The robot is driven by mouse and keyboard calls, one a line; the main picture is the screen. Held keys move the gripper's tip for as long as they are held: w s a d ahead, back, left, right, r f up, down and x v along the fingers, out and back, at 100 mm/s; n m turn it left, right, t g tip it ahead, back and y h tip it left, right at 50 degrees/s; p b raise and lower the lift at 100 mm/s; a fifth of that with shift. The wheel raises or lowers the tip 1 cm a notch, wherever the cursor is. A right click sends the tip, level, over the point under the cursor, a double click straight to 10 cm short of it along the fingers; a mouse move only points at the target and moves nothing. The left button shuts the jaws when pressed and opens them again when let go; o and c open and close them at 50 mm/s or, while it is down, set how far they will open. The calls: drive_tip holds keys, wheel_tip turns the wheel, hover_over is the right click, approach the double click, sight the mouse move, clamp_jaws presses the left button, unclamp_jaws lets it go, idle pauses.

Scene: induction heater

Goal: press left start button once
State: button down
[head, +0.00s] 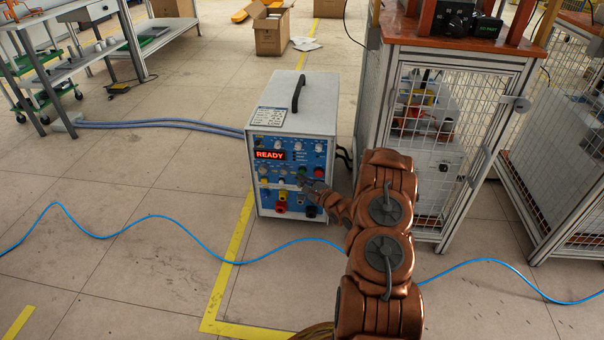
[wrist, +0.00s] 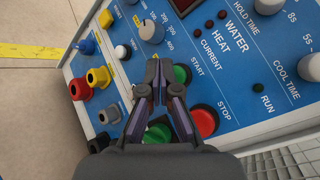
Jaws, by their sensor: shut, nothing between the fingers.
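The induction heater (head: 290,118) is a light box with a blue front panel and a lit red READY display (head: 270,155). In the wrist view its panel is tilted. A green button (wrist: 183,74) is beside the word START, and a red button (wrist: 205,121) is beside STOP. My gripper (wrist: 158,70) is shut and empty, its tips over the panel just left of the green START button. I cannot tell whether they touch the panel. A lower green part (wrist: 157,134) is partly hidden by my fingers. In the head view my gripper (head: 306,184) is at the panel's right half.
Yellow and red sockets (wrist: 98,77) and several knobs (wrist: 151,31) surround my fingers. A mesh-sided cabinet (head: 438,150) stands close on the right. A blue cable (head: 150,218) crosses the floor in front. The floor on the left is mostly clear.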

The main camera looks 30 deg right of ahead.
drive_tip(key=shift+w+d+r, duration=0.1)
drive_tip(key=shift+w+d, duration=0.05)
idle(0.7)
drive_tip(key=shift+w+d+p, duration=0.15)
drive_tip(key=shift+w+p, duration=0.05)
drive_tip(key=shift+p, duration=0.35)
drive_tip(key=shift+w+d, duration=0.25)
drive_tip(key=shift+w, duration=0.05)
idle(0.6)
drive_tip(key=shift+s+p, duration=0.1)
drive_tip(key=shift+p, duration=0.25)
drive_tip(key=shift+s+a+p, duration=0.4)
drive_tip(key=shift+s+a, duration=0.1)
drive_tip(key=shift+s, duration=0.05)
drive_tip(key=shift+s+a+p, duration=1)
drive_tip(key=shift+s+a, duration=0.7)
drive_tip(key=shift+s, duration=0.2)
